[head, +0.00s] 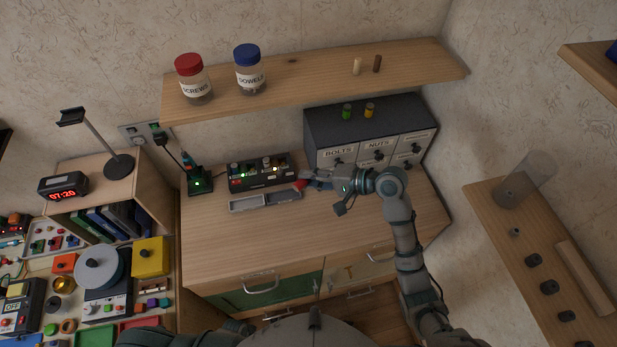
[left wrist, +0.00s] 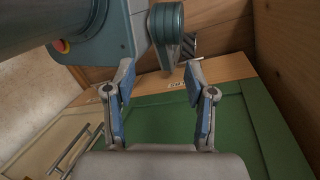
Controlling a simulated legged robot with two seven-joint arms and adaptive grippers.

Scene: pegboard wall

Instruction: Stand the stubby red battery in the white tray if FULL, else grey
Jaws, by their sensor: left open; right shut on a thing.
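My right gripper (head: 308,181) is shut on the stubby red battery (head: 299,184), above the desk at the right end of a black tester-like box (head: 262,173). Several batteries stand along the box's top, and small lights glow on its front. A long, low tray (head: 265,201) lies just in front; it looks grey with a divider, and I cannot tell a white part from a grey one. No FULL reading is legible. My left gripper (left wrist: 158,80) is open and empty in the left wrist view, facing a green drawer front (left wrist: 185,125).
A grey drawer cabinet (head: 370,134) labelled BOLTS and NUTS stands behind my right gripper. A shelf (head: 320,80) with two jars hangs above. A black charger (head: 198,182) stands left of the box. The front of the desk (head: 290,235) is clear.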

